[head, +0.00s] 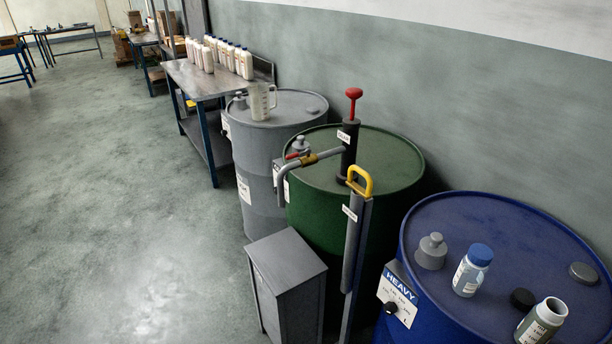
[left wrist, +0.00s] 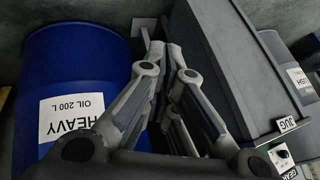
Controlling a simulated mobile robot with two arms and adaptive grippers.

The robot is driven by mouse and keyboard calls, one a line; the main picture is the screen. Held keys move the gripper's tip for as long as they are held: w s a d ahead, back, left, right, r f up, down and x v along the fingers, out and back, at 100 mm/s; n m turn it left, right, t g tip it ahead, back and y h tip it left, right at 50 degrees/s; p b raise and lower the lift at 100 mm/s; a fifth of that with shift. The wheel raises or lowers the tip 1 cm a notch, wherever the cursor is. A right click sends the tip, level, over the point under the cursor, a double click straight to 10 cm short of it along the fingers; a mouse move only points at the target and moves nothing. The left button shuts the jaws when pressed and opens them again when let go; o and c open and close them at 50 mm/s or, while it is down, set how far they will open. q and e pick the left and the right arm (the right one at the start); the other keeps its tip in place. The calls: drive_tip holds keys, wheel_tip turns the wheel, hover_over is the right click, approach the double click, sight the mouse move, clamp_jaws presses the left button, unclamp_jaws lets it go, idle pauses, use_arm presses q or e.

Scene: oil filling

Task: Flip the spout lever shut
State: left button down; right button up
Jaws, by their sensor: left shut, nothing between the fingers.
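In the head view a grey spout pipe (head: 290,175) comes off the black hand pump (head: 348,150) on the green drum (head: 375,165). A brass valve (head: 309,160) sits on the spout, with a small red lever (head: 292,156) beside it. Whether the lever stands open or shut is too small to tell. My left gripper (left wrist: 165,50) shows only in the left wrist view; its fingers are together and empty, between a blue drum (left wrist: 75,75) and a dark grey box (left wrist: 225,75). The spout and lever are not visible there. My right gripper is in neither view.
A grey cabinet (head: 285,270) and an upright tube with a yellow handle (head: 360,180) stand before the green drum. A clear jug (head: 262,101) stands on the grey drum (head: 262,123). The blue drum (head: 450,225) carries bottles. The floor at left is open.

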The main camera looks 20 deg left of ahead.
use_arm(q)
drive_tip(key=w+r+m+t+b, duration=0.3)
drive_tip(key=w+r+m+t, duration=0.35)
drive_tip(key=w+r, duration=1.8)
drive_tip(key=w+a+r+m+t+y+b, duration=0.1)
drive_tip(key=w+r+m+t, duration=0.1)
drive_tip(key=r, duration=1)
drive_tip(key=w+a+r+m+t+y+b, duration=0.1)
drive_tip(key=w+r+t, duration=0.3)
drive_tip(key=r, duration=0.8)
drive_tip(key=shift+r+m, duration=0.2)
drive_tip(key=shift+m, duration=0.45)
drive_tip(key=shift+w+d, duration=0.1)
drive_tip(key=shift+d, duration=0.05)
